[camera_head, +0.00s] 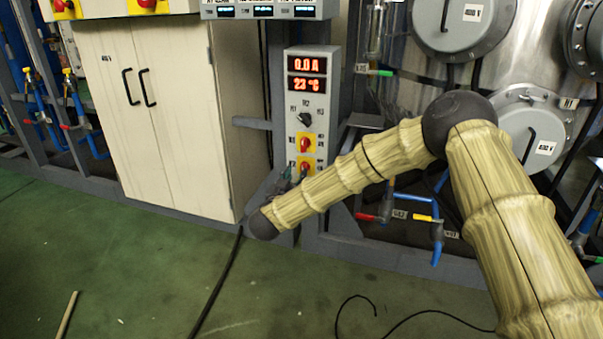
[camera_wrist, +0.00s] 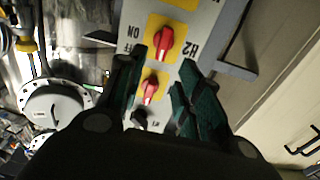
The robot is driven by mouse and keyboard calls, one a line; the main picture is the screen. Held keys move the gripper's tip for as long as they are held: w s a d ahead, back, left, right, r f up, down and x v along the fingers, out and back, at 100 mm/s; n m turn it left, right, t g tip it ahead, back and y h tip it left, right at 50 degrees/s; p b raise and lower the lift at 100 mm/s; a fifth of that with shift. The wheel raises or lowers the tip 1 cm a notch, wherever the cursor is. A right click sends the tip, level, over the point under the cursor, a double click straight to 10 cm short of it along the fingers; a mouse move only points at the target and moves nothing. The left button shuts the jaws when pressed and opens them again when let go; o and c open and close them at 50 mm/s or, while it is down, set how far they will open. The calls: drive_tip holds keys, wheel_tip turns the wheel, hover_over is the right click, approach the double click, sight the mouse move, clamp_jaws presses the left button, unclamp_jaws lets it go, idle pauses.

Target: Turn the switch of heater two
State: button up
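The control panel (camera_head: 313,95) is a grey upright box with red displays reading 0.0 A and 23 °C, a black knob (camera_head: 304,118) and red rotary switches on yellow plates. In the wrist view, which shows the panel upside down, the red switch marked H2 (camera_wrist: 166,42) lies just beyond my fingertips. Another red switch (camera_wrist: 150,90) shows between the fingers. My gripper (camera_wrist: 160,70) is open, its dark green fingers apart with nothing held. In the head view my gripper (camera_head: 291,178) is near the panel's lower part, partly hidden by my arm. Contact cannot be told.
A beige cabinet (camera_head: 150,110) stands left of the panel. Steel vessels with round hatches (camera_head: 465,25) and blue pipes with valves (camera_head: 437,235) are at the right. A grey bracket bar (camera_wrist: 232,70) juts beside the panel. The green floor (camera_head: 110,270) in front is mostly open, with black cables.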

sight(303, 167)
drive_tip(key=b+x, duration=0.2)
drive_tip(key=x, duration=0.4)
drive_tip(key=shift+w, duration=0.25)
clamp_jaws()
